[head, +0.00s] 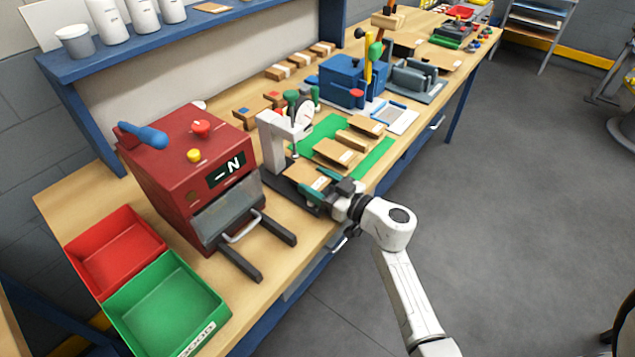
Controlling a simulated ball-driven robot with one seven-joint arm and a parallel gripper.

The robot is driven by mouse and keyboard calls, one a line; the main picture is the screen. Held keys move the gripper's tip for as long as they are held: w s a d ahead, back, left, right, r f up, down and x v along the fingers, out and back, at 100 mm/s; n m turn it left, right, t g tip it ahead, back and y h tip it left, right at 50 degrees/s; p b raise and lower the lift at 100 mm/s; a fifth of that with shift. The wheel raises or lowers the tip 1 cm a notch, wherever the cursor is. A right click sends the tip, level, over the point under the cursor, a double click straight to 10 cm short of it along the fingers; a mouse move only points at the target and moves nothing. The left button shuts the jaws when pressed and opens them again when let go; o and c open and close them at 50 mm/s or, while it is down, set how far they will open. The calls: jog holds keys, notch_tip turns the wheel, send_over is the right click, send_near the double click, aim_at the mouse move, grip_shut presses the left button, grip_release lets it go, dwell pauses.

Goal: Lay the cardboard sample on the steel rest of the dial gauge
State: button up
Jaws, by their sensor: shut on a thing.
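The dial gauge (272,140) is a white stand with a round dial, on a dark base at the front of the bench, right of the red machine. A brown cardboard sample (303,172) is at the gauge's base, below the dial's spindle. My gripper (317,191) reaches in from the right and is shut on the sample's near side. The steel rest is mostly hidden by the sample and the gripper. I cannot tell whether the sample touches the rest or hovers just above it.
A red machine (165,170) with a front handle stands left of the gauge. Red (110,235) and green (165,290) bins sit at the front left. A green mat (375,160) with cardboard pieces lies right of the gauge. A blue box (345,80) stands behind.

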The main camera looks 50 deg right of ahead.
jog(key=o, duration=1.1)
jog(key=shift+r, duration=0.1)
jog(key=s, duration=1.1)
jog(key=s+d+r+m+g+h, duration=0.2)
jog(key=d+r+m+g+h, duration=0.2)
jog(key=d+m+h, duration=0.5)
jog(key=s+a+f+n+g+y, duration=0.2)
jog(key=s+a+f+g, duration=0.2)
jog(key=a, duration=0.4)
jog(key=s+a+f+n+g+y, duration=0.3)
jog(key=s+a+f+g, duration=0.1)
jog(key=a, duration=0.4)
jog(key=s+a+f+n+g+y, duration=0.3)
jog(key=s+a+f+g, duration=0.2)
jog(key=a, duration=0.3)
jog(key=shift+s+f, duration=0.2)
jog(key=shift+f, duration=0.45)
